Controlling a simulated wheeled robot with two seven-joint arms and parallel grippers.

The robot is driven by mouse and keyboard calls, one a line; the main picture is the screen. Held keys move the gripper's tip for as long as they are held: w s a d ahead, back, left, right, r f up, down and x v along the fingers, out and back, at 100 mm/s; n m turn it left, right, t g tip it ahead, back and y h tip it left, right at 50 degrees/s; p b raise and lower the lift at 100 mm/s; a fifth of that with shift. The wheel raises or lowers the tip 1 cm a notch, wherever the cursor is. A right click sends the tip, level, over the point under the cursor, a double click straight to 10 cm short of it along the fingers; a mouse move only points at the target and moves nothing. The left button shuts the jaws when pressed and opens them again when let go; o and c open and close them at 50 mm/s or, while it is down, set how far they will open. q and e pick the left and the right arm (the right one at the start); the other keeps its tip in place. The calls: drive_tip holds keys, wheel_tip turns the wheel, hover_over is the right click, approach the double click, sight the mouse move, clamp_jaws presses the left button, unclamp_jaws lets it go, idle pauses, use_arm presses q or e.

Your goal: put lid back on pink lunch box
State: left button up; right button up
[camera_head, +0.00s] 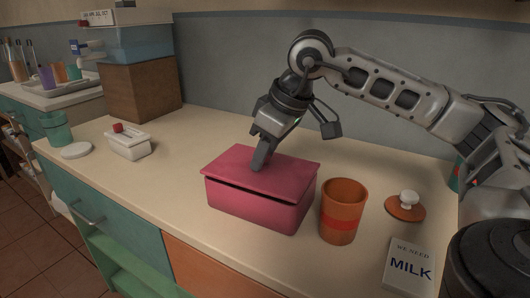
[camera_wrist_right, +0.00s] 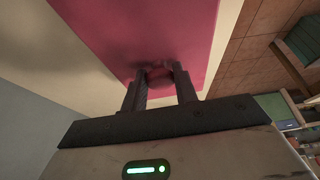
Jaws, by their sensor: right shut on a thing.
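The pink lunch box (camera_head: 252,208) stands on the counter near the middle of the head view. Its pink lid (camera_head: 288,174) lies over its top, with a dark gap along the front edge. I cannot tell whether the lid is fully seated. My right gripper (camera_head: 260,164) points down at the lid's middle. In the right wrist view, the gripper (camera_wrist_right: 160,76) is shut on the lid's small round pink knob (camera_wrist_right: 158,73). The fingers hide the knob in the head view. My left gripper is not in view.
An orange cup (camera_head: 342,212) with a red band stands close to the box's right side. An orange lid with a white knob (camera_head: 406,204) and a milk note block (camera_head: 409,266) lie farther right. A small white box (camera_head: 128,144) sits left; counter between is clear.

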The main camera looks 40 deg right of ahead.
idle(0.3)
drive_tip(key=o, duration=1.5)
drive_tip(key=shift+o, duration=0.2)
drive_tip(key=shift+r+p, duration=2.7)
drive_tip(key=shift+r, duration=0.8)
clamp_jaws()
